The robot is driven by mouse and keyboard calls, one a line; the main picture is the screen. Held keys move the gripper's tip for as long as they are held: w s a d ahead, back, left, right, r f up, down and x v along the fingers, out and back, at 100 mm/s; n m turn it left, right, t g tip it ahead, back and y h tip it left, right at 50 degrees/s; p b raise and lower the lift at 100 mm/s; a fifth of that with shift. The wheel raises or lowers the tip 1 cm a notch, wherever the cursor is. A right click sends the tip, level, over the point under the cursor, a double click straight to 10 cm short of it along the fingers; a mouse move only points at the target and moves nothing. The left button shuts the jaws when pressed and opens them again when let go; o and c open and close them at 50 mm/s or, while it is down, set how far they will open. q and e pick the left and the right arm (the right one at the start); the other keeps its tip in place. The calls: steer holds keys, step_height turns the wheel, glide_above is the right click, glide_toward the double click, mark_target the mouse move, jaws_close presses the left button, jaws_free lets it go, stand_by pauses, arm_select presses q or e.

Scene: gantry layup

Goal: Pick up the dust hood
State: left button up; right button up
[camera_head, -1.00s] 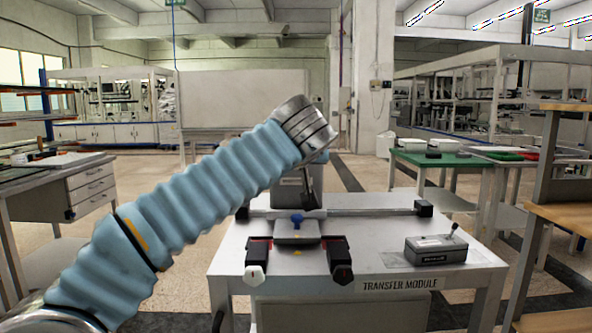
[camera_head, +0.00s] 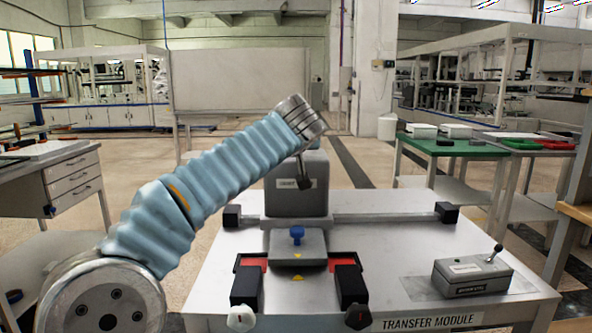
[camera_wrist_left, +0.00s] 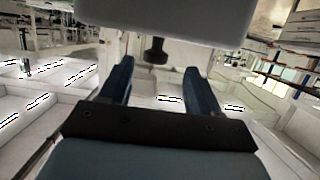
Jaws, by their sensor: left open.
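A grey box with a small label (camera_head: 283,196), which I take to be the dust hood, stands on the transfer module table (camera_head: 400,265) behind the rail. My left arm reaches in from the left, and my left gripper (camera_head: 304,172) points down in front of the box's upper part, partly hidden by the wrist. In the left wrist view, my left gripper (camera_wrist_left: 157,68) is open and empty. A grey body (camera_wrist_left: 165,18) with a short black knob (camera_wrist_left: 156,48) fills the top there; the knob lies between the fingertips in the picture. Contact cannot be told. My right gripper is not in view.
A plate with a blue knob (camera_head: 297,235) and two black clamps (camera_head: 247,285) stand in front of the box. A rail (camera_head: 385,218) crosses the table. A control box with a lever (camera_head: 472,275) is at right. A drawer bench (camera_head: 75,178) stands left.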

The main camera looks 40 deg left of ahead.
arm_select(q)
steer(key=p+x, duration=0.1)
steer(key=x, duration=0.1)
steer(key=p+x, duration=0.1)
steer(key=x, duration=0.2)
steer(key=shift+w+d+r, duration=0.15)
steer(key=shift+w, duration=0.15)
steer(key=shift+w+a+f, duration=0.2)
steer(key=shift+w+a, duration=0.1)
steer(key=shift+c, duration=0.3)
jaws_close()
